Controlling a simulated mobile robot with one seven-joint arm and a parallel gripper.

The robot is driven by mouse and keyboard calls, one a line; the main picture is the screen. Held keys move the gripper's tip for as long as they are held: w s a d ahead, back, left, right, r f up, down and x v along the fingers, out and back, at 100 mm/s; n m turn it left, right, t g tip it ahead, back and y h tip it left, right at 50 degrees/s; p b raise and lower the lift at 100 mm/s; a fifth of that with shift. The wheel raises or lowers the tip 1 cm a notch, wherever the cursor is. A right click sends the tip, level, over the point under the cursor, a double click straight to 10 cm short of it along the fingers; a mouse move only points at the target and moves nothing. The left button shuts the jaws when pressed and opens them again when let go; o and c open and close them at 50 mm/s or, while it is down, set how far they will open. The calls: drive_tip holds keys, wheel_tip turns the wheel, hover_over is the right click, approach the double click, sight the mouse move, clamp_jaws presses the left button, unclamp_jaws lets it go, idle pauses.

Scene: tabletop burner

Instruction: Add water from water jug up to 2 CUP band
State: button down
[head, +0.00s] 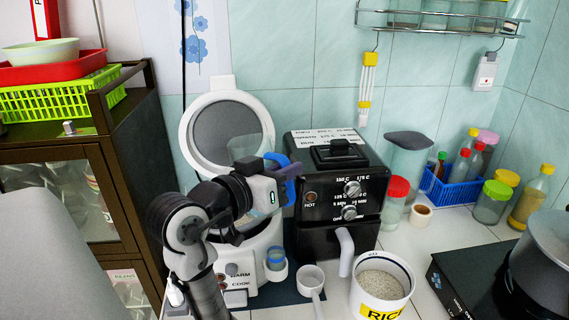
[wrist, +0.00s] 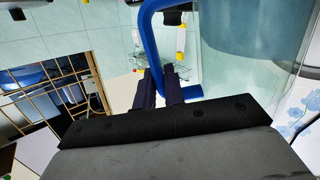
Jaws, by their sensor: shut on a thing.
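My gripper (head: 272,178) is shut on the blue handle (wrist: 149,45) of the clear water jug (wrist: 215,45); the fingers also show in the wrist view (wrist: 161,88). Bluish water (wrist: 265,30) shows inside the jug. In the head view the jug's clear wall (head: 243,150) and blue handle are partly hidden behind my gripper, above the white rice cooker (head: 262,246). The cooker's round lid (head: 226,130) stands open. My arm covers much of the pot opening, so the water level and the 2 CUP band cannot be seen.
A black air fryer (head: 338,185) stands close right of the cooker. A white rice container (head: 381,285) and a white scoop (head: 311,280) are in front. A brown cabinet (head: 130,150) is on the left. A black burner with a pot (head: 545,262) is at the right.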

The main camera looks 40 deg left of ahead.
drive_tip(key=shift+f+n, duration=1)
drive_tip(key=shift+f, duration=0.3)
drive_tip(key=shift+r+p, duration=0.1)
drive_tip(key=shift+p, duration=0.35)
drive_tip(key=shift+a+f+n+h+p, duration=0.15)
drive_tip(key=shift+f+n+h+p, duration=0.05)
drive_tip(key=shift+n+p, duration=0.4)
drive_tip(key=shift+a+f+n+h+p, duration=0.2)
drive_tip(key=shift+n+p, duration=0.3)
drive_tip(key=shift+n, duration=0.2)
drive_tip(key=shift+a+f+n+p, duration=0.15)
drive_tip(key=shift+a+n+p, duration=0.15)
drive_tip(key=shift+n+p, duration=0.55)
drive_tip(key=shift+a+r+n+p, duration=0.45)
drive_tip(key=shift+n+p, duration=0.1)
drive_tip(key=shift+p, duration=0.75)
drive_tip(key=shift+f, duration=0.1)
